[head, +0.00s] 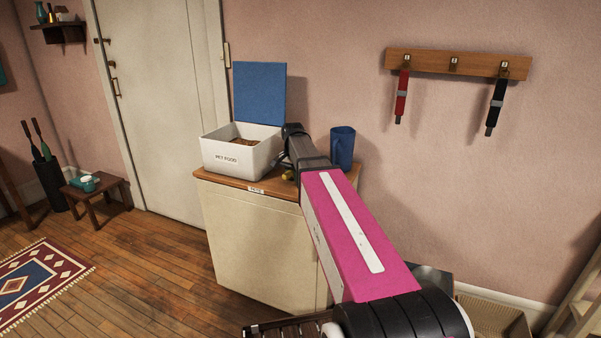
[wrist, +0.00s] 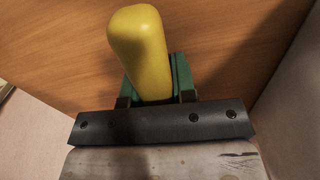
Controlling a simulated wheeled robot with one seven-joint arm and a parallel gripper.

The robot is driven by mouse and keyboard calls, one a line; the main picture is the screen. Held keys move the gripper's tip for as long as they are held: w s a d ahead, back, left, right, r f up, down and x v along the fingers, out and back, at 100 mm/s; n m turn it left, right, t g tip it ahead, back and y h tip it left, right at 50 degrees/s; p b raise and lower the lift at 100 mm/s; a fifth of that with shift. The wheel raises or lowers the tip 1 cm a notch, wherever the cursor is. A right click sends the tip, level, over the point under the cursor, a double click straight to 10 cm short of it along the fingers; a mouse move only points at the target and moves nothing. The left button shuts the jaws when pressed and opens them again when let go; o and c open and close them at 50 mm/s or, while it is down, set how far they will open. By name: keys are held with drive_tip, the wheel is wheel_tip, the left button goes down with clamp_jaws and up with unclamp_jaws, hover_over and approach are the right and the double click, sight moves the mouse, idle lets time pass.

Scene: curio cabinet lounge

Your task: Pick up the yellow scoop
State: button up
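The yellow scoop (head: 288,176) shows as a small yellow bit on the cabinet top, just right of the white food box and mostly hidden by my arm. In the wrist view its rounded yellow end (wrist: 140,45) stands out over the wood. My gripper (wrist: 158,88) has green-padded fingers on both sides of the yellow part, very close to it. I cannot tell whether the pads press on it. In the head view my gripper (head: 284,164) is low at the cabinet top, partly hidden by my wrist.
The white wet food box (head: 228,158) has its blue lid (head: 259,93) raised behind it. A blue cup (head: 342,147) stands to the right of my wrist. The cabinet (head: 255,240) backs onto the pink wall. A red and a black strap hang from a rack (head: 455,65).

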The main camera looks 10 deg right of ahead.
drive_tip(key=shift+r, duration=0.15)
drive_tip(key=shift+c, duration=0.2)
drive_tip(key=shift+r, duration=0.55)
wheel_tip(320, 180, up, 3)
drive_tip(key=shift+f, duration=0.2)
drive_tip(key=s+a+r, duration=0.4)
drive_tip(key=a+r, duration=0.3)
drive_tip(key=a, duration=0.3)
drive_tip(key=shift+s+a, duration=0.35)
drive_tip(key=shift+s, duration=0.05)
